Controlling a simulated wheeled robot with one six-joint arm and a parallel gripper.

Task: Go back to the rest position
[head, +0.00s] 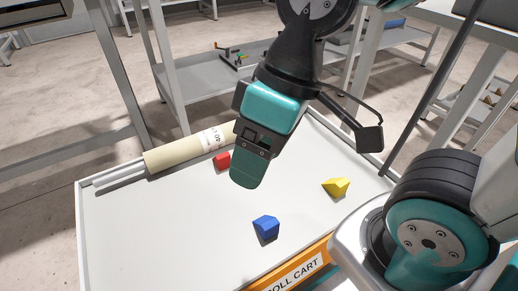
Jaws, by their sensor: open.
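My gripper (246,170) hangs over the middle of a white cart top (150,235), fingers pointing down. I see it from the side, and nothing shows held in it. A red block (221,160) lies on the cart just left of the gripper. A blue block (266,227) lies nearer the front, below the gripper in the picture. A yellow block (336,187) lies to the right. The gripper looks apart from all three blocks.
A cream roll (190,152) lies along the cart's back left edge. An orange roll cart label (300,272) is on the front edge. Shelving (215,85) with small items stands behind. The cart's left part is clear.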

